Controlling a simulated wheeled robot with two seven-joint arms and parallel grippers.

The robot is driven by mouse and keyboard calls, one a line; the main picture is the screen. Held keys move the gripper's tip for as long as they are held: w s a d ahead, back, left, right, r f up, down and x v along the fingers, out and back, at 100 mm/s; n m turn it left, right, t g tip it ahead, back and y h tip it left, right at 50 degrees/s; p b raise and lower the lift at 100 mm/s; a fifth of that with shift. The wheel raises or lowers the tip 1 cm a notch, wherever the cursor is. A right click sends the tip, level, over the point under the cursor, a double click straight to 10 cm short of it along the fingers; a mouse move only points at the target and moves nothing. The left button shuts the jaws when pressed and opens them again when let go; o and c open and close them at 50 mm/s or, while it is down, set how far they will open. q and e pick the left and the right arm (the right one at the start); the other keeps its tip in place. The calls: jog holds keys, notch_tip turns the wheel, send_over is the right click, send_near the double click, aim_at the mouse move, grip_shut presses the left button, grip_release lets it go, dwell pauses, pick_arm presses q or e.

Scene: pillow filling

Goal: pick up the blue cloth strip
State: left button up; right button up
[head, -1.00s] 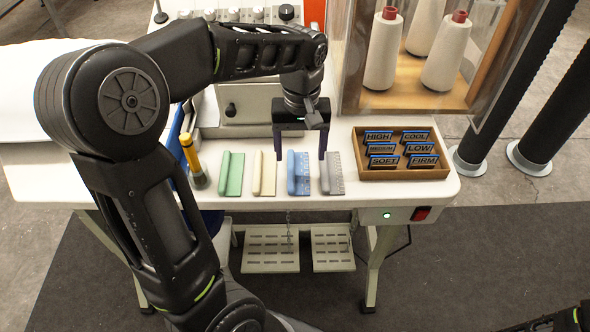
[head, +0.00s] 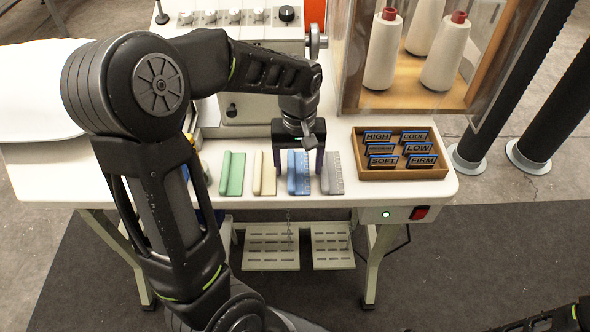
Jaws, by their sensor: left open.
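The blue cloth strip (head: 299,180) lies on the white table near its front edge, with a rolled left side and a flat right side. It is one of a row with a green strip (head: 232,174), a cream strip (head: 264,174) and a grey strip (head: 333,173). My left gripper (head: 299,170) is open and points down. Its two fingers come down on either side of the blue strip, one toward the cream strip and one toward the grey strip. I cannot tell whether the fingertips touch the table. The far end of the blue strip is partly hidden by the gripper.
A wooden tray (head: 447,172) of labelled tags stands to the right. Behind it, a clear-sided case holds white thread cones (head: 447,52). A machine with knobs (head: 235,16) stands at the back. A green light and a red switch (head: 419,213) sit on the table's front edge.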

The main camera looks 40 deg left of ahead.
aim_at(298, 172)
pick_arm(q)
jog(key=c, duration=1.4)
notch_tip(298, 172, up, 10)
jog(key=shift+r+b, duration=0.1)
jog(key=shift+b, duration=0.4)
dwell(0.3)
